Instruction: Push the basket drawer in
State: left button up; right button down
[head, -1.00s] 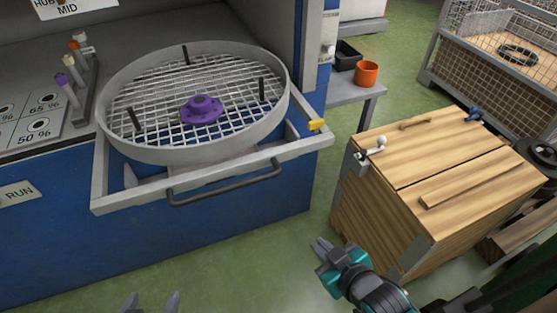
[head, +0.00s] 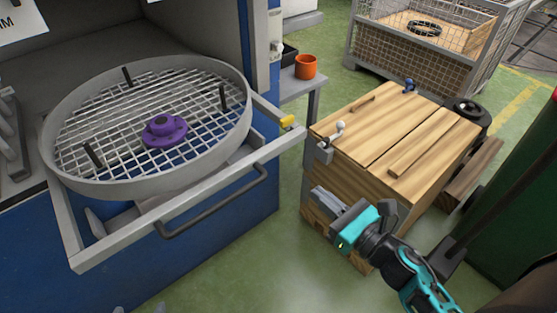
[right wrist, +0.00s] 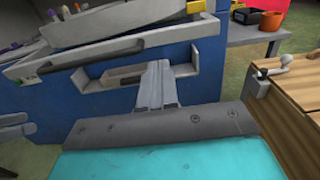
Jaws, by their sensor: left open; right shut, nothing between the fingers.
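The basket drawer (head: 185,215) is a grey frame pulled out of the blue machine, with a dark bar handle (head: 215,205) on its front. It carries a round grey mesh basket (head: 150,185) with upright black pins and a purple flanged part (head: 165,131). A yellow piece (head: 287,121) sits at the frame's right corner. My right gripper (head: 318,194) is shut and empty, right of the drawer front and apart from it, in front of the wooden crate. In the right wrist view its fingers (right wrist: 160,75) point toward the machine. Only the fingertips of my left gripper (head: 152,310) show at the bottom edge, open.
A lidded wooden crate (head: 395,135) with a metal latch stands close behind my right gripper. An orange pot (head: 305,67) stands on a grey side table (head: 300,92). A wire cage (head: 425,58) is at the back. Green floor is free between drawer and crate.

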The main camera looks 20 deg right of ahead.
aim_at(270, 153)
jog(key=p+x, duration=0.2)
jog(key=x, duration=1.2)
pick_arm(q)
jog(key=shift+s+d+r, duration=0.1)
jog(key=shift+s+r, duration=0.05)
jog(key=shift+r, duration=0.3)
jog(key=shift+s+d+r, duration=0.1)
jog(key=shift+r, duration=0.35)
jog(key=shift+w+a, duration=0.1)
jog(key=shift+w, duration=0.05)
